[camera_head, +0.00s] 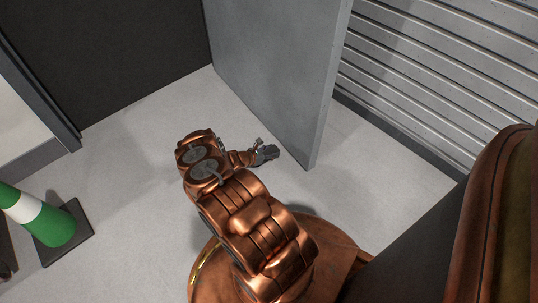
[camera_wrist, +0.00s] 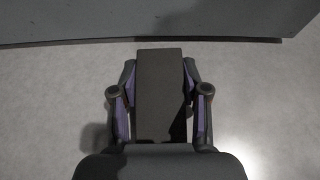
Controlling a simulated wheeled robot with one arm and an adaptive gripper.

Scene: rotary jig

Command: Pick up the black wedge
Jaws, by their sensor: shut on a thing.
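The black wedge (camera_wrist: 161,90) is a dark, long block seen in the wrist view, held lengthwise between the two fingers of my gripper (camera_wrist: 160,98). The fingers press on its left and right sides. Its lower end is hidden by the dark gripper body. In the head view my gripper (camera_head: 265,154) is small, with a dark shape at its tip beside the lower edge of the grey door panel. I cannot make out the wedge's outline clearly there.
A grey door panel (camera_head: 280,75) stands open just past my gripper; its bottom edge also crosses the top of the wrist view (camera_wrist: 150,22). A slatted metal wall (camera_head: 440,70) is at right. A green and white cone (camera_head: 50,228) stands at left. Pale floor (camera_head: 130,135) is clear between them.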

